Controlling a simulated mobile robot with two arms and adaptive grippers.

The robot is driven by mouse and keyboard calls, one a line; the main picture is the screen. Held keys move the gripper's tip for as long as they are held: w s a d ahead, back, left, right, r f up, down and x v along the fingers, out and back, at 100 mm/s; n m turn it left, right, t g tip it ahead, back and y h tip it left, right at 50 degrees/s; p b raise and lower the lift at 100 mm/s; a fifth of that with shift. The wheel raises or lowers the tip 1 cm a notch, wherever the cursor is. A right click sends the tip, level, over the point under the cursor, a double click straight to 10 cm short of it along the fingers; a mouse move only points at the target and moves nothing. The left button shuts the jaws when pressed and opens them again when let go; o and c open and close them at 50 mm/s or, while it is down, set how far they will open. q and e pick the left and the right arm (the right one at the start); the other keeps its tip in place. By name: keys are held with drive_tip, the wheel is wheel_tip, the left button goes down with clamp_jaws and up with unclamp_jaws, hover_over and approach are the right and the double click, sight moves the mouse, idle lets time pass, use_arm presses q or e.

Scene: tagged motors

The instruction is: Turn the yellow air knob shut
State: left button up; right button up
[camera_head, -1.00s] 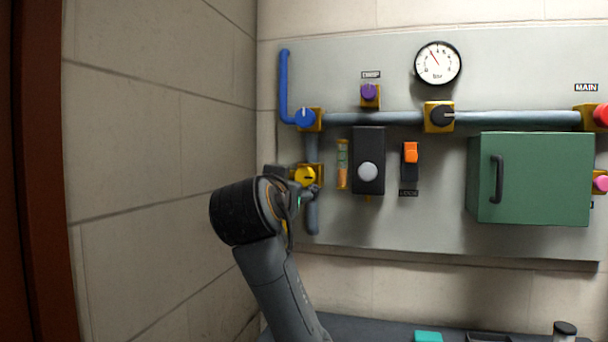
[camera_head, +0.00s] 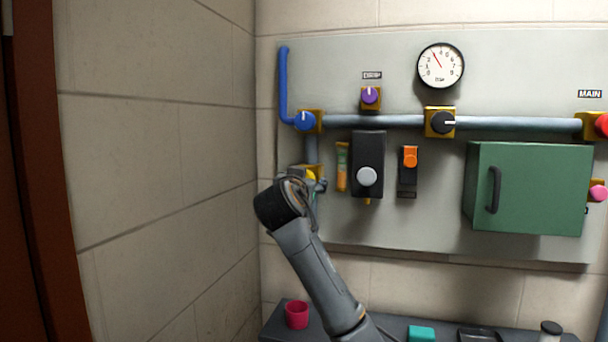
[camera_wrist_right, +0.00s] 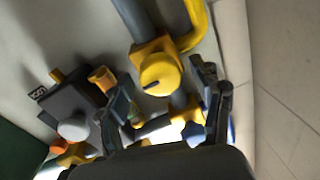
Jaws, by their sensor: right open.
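The yellow air knob (camera_head: 311,175) sits on a yellow valve block on the grey pipe at the lower left of the panel. My arm partly hides it in the head view. In the right wrist view the yellow knob (camera_wrist_right: 160,74) shows as a round face with a short dark mark. My right gripper (camera_wrist_right: 163,80) is open, with one finger on each side of the knob in the picture. I cannot tell whether the fingers touch it. My left gripper is not in view.
A blue knob (camera_head: 305,120) is above the yellow one. A black box with a grey button (camera_head: 367,176) and an orange switch (camera_head: 410,158) are to its right. A green cabinet (camera_head: 535,190) juts out farther right. The side wall (camera_head: 165,150) is close on the left.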

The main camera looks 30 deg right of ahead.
drive_tip(key=shift+c, duration=0.2)
drive_tip(key=c, duration=1.1)
drive_tip(key=shift+n, duration=0.4)
drive_tip(key=shift+w+a+n+g, duration=0.1)
drive_tip(key=shift+n+g, duration=0.4)
drive_tip(key=shift+n, duration=3.45)
drive_tip(key=shift+w+n+g, duration=0.1)
drive_tip(key=shift+n+g, duration=0.4)
drive_tip(key=shift+n, duration=3.75)
drive_tip(key=o, duration=1.1)
